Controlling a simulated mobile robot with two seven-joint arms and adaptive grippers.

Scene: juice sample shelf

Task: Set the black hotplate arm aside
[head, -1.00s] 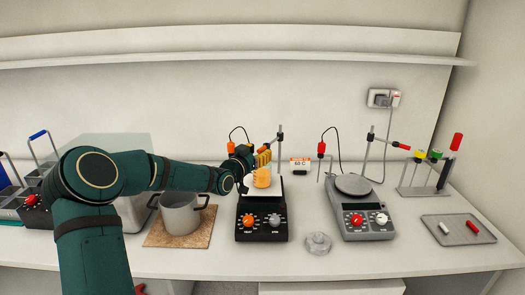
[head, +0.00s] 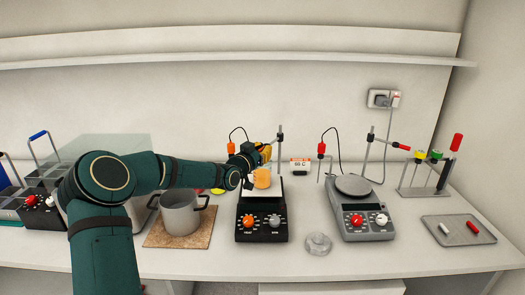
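My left gripper (head: 266,152), with yellow finger parts, is at this arm, above and behind the beaker. It covers much of the arm, and I cannot tell whether its fingers are closed on it. My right gripper is out of view.
A grey hotplate (head: 367,220) with its own red-tipped arm (head: 401,146) stands to the right. A glass dish (head: 318,244) lies between the hotplates. A pot (head: 181,214) on a cork mat (head: 160,240) is left. A tray (head: 442,231) lies far right.

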